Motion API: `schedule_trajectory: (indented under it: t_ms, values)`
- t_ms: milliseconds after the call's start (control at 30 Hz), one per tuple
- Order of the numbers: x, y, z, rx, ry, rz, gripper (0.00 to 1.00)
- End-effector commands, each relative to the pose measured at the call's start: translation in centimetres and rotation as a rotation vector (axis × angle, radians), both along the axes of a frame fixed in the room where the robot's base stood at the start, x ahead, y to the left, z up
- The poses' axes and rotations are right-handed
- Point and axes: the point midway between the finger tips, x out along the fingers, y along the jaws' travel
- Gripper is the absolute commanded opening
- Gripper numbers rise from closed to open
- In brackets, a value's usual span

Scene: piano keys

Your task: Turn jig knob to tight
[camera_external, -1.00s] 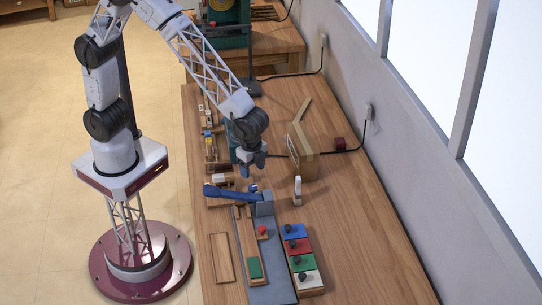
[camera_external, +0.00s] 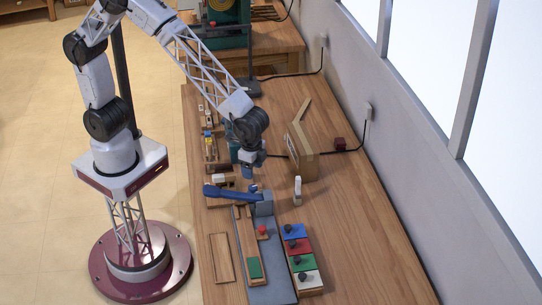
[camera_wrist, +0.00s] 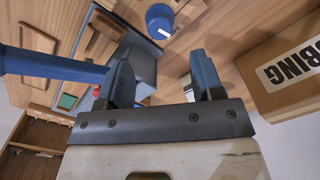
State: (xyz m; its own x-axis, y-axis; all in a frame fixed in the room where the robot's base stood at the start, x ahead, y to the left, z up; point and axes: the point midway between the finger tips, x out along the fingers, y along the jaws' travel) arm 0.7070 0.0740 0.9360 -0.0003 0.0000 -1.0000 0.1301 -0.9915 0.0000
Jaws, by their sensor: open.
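The grey jig (camera_external: 272,285) lies along the bench, with a long blue lever (camera_external: 225,193) across its far end and a small red knob (camera_external: 262,230) on it. A blue round piece (camera_wrist: 158,20) with a white mark, knob-like, shows in the wrist view beyond my fingertips, beside the grey block (camera_wrist: 142,72). I cannot tell for sure that it is the jig knob. My gripper (camera_external: 247,172) points down above the jig's far end. In the wrist view my gripper (camera_wrist: 161,60) is open, with nothing between its fingers; the blue lever (camera_wrist: 50,66) lies left of them.
A white bottle-like object (camera_external: 297,190) stands near the jig. Coloured blocks with dark knobs (camera_external: 300,262) lie right of the jig.

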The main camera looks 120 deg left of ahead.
Motion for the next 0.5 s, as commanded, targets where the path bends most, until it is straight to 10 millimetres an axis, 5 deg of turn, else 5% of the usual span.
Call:
schedule_trajectory:
  t_ms: [500]
  values:
    - [-0.03,0.0,-0.13,0.0,0.0,0.046,0.61]
